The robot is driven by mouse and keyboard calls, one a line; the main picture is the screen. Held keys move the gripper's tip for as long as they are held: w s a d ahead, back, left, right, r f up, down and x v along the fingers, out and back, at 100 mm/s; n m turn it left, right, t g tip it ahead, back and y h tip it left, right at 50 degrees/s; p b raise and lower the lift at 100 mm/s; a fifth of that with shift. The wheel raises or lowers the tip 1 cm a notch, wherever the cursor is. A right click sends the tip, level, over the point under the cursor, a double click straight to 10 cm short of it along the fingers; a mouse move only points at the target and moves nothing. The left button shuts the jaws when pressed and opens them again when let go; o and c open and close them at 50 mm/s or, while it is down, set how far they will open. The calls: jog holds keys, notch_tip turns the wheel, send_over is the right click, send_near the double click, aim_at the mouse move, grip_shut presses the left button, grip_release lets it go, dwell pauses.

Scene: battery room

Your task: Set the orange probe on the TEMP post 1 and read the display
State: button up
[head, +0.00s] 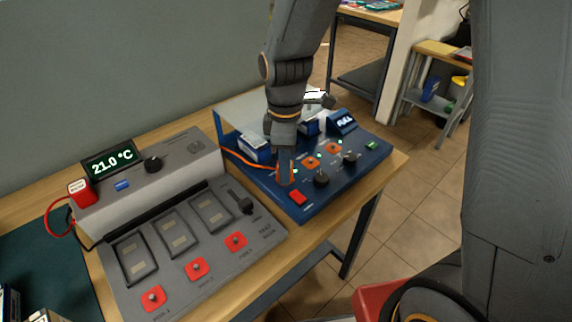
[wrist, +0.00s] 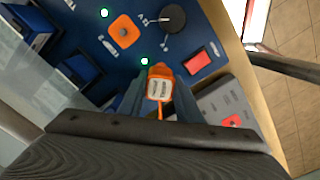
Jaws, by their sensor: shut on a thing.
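My gripper (head: 286,172) is shut on the orange probe, low over the front left of the blue charger (head: 262,179). In the wrist view the orange probe (wrist: 160,72), with a white label, sits between the fingers (wrist: 158,108). Small lettering near the pads is hard to read. I cannot tell whether the probe touches a post. The display (head: 111,162) on the grey unit reads 21.0 °C.
A red probe (head: 80,191) with a red cable stands on the grey unit (head: 190,160). Red posts (head: 197,268) line its front. A screen (head: 342,122) on the charger reads FULL.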

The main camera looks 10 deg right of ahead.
jog(key=shift+f, duration=0.4)
jog(key=o, duration=0.8)
jog(key=shift+r, duration=0.1)
jog(key=shift+r+p, duration=4.55)
jog(key=shift+r, duration=0.9)
